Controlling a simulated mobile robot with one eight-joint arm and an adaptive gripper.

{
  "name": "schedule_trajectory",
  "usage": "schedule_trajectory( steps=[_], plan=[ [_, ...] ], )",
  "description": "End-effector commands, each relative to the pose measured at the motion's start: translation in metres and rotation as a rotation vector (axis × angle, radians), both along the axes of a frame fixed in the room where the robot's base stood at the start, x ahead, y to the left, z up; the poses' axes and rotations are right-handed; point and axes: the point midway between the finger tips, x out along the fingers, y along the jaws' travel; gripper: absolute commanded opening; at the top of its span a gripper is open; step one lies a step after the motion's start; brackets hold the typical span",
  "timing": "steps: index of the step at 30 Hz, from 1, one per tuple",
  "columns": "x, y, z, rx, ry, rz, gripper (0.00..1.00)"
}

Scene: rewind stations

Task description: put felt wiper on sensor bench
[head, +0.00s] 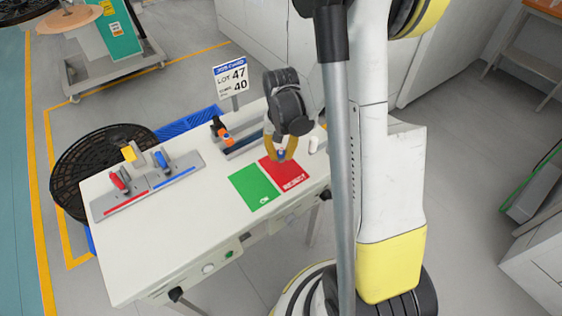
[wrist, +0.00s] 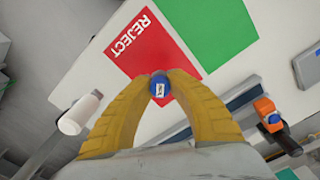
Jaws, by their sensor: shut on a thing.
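My gripper (head: 281,152) has yellow fingers shut on a small blue round-topped piece with a white label, also seen in the wrist view (wrist: 160,89). I cannot tell from its look whether this piece is the felt wiper. My gripper is over the far edge of the red REJECT mat (head: 287,174); I cannot tell if the piece touches it. The mat lies on a white bench (head: 150,235), with the green OK mat (head: 253,186) left of it. No label marks this bench as the sensor bench.
A white cylinder (head: 314,145) stands right of my gripper. An orange-and-blue item (head: 228,140) and dark rails are at the back. Grey plates with red and blue handles (head: 147,185) lie left. A LOT 47 sign (head: 231,77) stands behind. The bench's front left is clear.

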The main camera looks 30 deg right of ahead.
Motion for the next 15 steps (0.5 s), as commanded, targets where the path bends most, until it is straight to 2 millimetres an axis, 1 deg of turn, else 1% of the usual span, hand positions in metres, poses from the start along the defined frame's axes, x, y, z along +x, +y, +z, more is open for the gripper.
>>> schedule_trajectory(
  steps=[1, 3, 5, 12, 15],
  plan=[
    [0.0, 0.0, -0.011, 0.0, 0.0, 0.0, 0.0],
    [0.001, 0.0, -0.022, 0.0, 0.0, 0.0, 0.0],
    [0.0, 0.0, -0.028, 0.0, 0.0, 0.0, 0.0],
    [0.0, 0.0, -0.028, 0.0, 0.0, 0.0, 0.0],
    [0.0, 0.0, -0.031, 0.0, 0.0, 0.0, 0.0]
  ],
)
